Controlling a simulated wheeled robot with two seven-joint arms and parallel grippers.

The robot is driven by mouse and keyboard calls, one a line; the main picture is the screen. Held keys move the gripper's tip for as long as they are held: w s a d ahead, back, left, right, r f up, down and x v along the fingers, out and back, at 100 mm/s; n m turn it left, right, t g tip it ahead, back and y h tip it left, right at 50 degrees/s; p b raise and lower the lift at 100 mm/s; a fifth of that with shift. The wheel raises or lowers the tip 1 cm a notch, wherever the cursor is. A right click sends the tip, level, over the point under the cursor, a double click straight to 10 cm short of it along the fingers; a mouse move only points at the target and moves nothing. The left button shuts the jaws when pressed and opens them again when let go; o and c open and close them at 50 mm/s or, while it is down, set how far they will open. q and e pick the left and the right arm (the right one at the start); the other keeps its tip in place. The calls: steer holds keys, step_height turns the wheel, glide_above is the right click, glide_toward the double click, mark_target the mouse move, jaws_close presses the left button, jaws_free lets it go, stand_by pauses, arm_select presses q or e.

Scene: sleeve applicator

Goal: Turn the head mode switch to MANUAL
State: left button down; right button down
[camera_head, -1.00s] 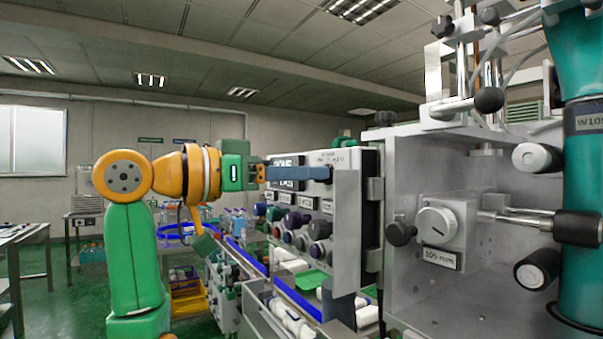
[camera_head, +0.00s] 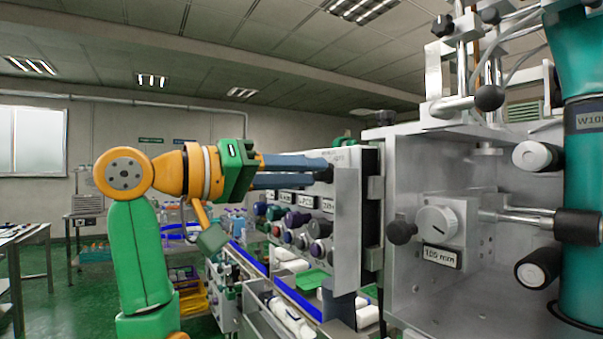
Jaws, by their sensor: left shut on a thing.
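The control panel (camera_head: 347,215) is a pale grey box, seen at a steep angle in the middle of the head view. My left gripper (camera_head: 324,172) reaches in from the left, with its blue-grey fingers across the upper part of the panel face. Its dark fingertips are shut at the panel's upper right, just below a small label. The head mode switch there is almost wholly hidden by the fingers, so its pointer cannot be read. My right gripper is not in view.
Below the fingers, the panel carries rows of coloured knobs (camera_head: 298,220) with labels. To the right stands a grey machine housing (camera_head: 430,290) with a white dial (camera_head: 437,222) and black-ended rods. A conveyor with white bottles (camera_head: 291,318) runs below the panel.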

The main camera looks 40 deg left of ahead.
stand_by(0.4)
arm_select(q)
steer(key=c, duration=0.6)
jaws_free()
steer(key=shift+w, duration=0.1)
steer(key=b+v, duration=0.1)
steer(key=v, duration=0.6)
steer(key=shift+b, duration=0.3)
